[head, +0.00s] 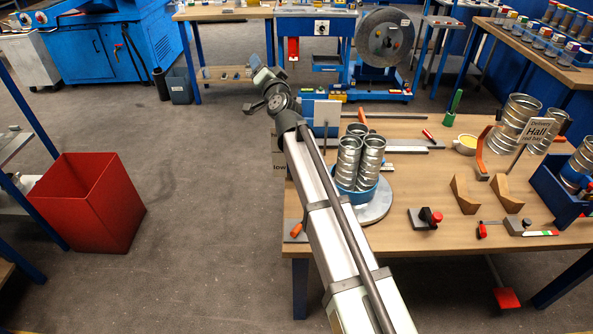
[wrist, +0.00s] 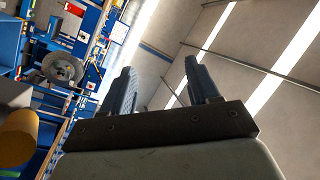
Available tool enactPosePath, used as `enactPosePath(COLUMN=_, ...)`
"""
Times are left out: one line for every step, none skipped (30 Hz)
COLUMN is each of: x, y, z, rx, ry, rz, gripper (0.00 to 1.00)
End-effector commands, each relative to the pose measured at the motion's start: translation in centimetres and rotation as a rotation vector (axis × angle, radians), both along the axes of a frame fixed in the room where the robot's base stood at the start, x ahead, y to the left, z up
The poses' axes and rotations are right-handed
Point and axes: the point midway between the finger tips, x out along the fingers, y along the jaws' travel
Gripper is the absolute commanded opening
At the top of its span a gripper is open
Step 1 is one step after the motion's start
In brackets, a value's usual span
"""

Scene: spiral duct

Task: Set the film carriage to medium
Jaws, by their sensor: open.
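I cannot clearly pick out the film carriage in either view; my arm covers part of the table's left end. A small label ending in "low" (head: 279,169) shows beside my arm there. A round grey turntable (head: 377,207) lies on the table just right of my arm, carrying a blue holder (head: 357,193) with several upright spiral duct pieces (head: 372,158). My gripper (head: 260,66) is raised beyond the table's left end, apart from everything on it. In the wrist view its two fingers (wrist: 160,90) stand apart with nothing between them.
The wooden table (head: 400,240) also holds wooden cradles (head: 466,194), a black and red clamp (head: 427,218), large ducts (head: 513,122) and a blue bin (head: 560,190). A red bin (head: 88,202) stands on the floor at left. Floor between them is clear.

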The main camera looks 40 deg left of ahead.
Motion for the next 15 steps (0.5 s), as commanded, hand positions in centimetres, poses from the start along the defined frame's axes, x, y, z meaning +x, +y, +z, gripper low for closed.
enactPosePath(x=-0.9, y=1.1, z=0.1, rx=0.007, ry=-0.004, rz=0.005, gripper=0.60)
enactPosePath(x=-1.4, y=1.5, z=0.2, rx=0.011, ry=-0.006, rz=0.006, gripper=0.60)
enactPosePath(x=-2.0, y=2.0, z=0.2, rx=0.014, ry=-0.009, rz=0.009, gripper=0.60)
enactPosePath(x=-2.4, y=2.4, z=0.3, rx=0.017, ry=-0.011, rz=0.011, gripper=0.60)
enactPosePath(x=-2.9, y=2.8, z=0.3, rx=0.020, ry=-0.013, rz=0.013, gripper=0.60)
enactPosePath(x=-3.4, y=3.3, z=0.3, rx=0.023, ry=-0.014, rz=0.015, gripper=0.60)
enactPosePath(x=-3.8, y=3.7, z=0.3, rx=0.024, ry=-0.015, rz=0.019, gripper=0.60)
enactPosePath(x=-4.3, y=4.0, z=0.2, rx=0.026, ry=-0.015, rz=0.022, gripper=0.60)
enactPosePath(x=-4.9, y=4.6, z=0.2, rx=0.028, ry=-0.016, rz=0.026, gripper=0.60)
enactPosePath(x=-5.4, y=4.9, z=0.1, rx=0.028, ry=-0.016, rz=0.030, gripper=0.60)
enactPosePath(x=-5.8, y=5.3, z=0.0, rx=0.029, ry=-0.016, rz=0.033, gripper=0.60)
enactPosePath(x=-6.5, y=5.8, z=-0.2, rx=0.028, ry=-0.015, rz=0.041, gripper=0.60)
enactPosePath(x=-7.0, y=6.2, z=-0.3, rx=0.026, ry=-0.014, rz=0.048, gripper=0.60)
enactPosePath(x=-7.5, y=6.6, z=-0.6, rx=0.023, ry=-0.013, rz=0.055, gripper=0.60)
enactPosePath(x=-8.2, y=7.1, z=-1.0, rx=0.016, ry=-0.009, rz=0.069, gripper=0.60)
